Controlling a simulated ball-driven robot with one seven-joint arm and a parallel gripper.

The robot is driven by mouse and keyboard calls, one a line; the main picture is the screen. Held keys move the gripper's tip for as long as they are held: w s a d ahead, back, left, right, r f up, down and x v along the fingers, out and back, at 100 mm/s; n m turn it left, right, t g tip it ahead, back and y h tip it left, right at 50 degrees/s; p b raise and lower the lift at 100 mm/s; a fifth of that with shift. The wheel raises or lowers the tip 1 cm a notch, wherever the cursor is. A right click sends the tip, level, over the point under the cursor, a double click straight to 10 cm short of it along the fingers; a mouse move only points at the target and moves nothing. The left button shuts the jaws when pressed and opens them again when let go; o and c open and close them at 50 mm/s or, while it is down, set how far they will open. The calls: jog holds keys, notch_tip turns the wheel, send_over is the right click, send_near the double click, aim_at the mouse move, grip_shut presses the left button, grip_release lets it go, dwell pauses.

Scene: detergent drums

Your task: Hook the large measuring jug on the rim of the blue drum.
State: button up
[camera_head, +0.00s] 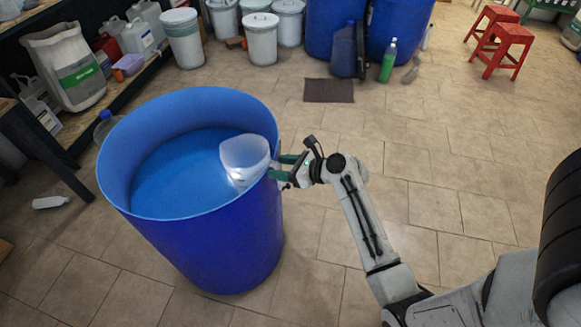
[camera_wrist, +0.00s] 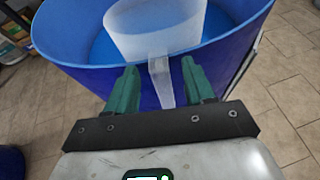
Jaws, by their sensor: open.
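The blue drum (camera_head: 233,238) stands open on the floor at left, with blue liquid or a blue inside surface showing. The large measuring jug (camera_head: 245,154), whitish and translucent, is at the drum's right side, its body inside the rim. In the wrist view the jug (camera_wrist: 155,28) sits behind the near rim of the drum (camera_wrist: 75,72), and its handle (camera_wrist: 160,82) comes down outside the wall. My gripper (camera_head: 281,167) is at the rim. In the wrist view my gripper (camera_wrist: 161,86) is open, one green finger on each side of the handle, with gaps visible.
Several white tubs (camera_head: 261,38) and large blue drums (camera_head: 398,28) stand at the back. A shelf of containers (camera_head: 66,66) runs along the left. A dark mat (camera_head: 329,90) and a green bottle (camera_head: 388,60) are behind. Red stools (camera_head: 507,47) stand back right. The floor at right is mostly clear.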

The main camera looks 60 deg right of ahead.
jog(key=shift+w, duration=0.1)
jog(key=shift+c, duration=0.2)
grip_shut()
dwell(0.7)
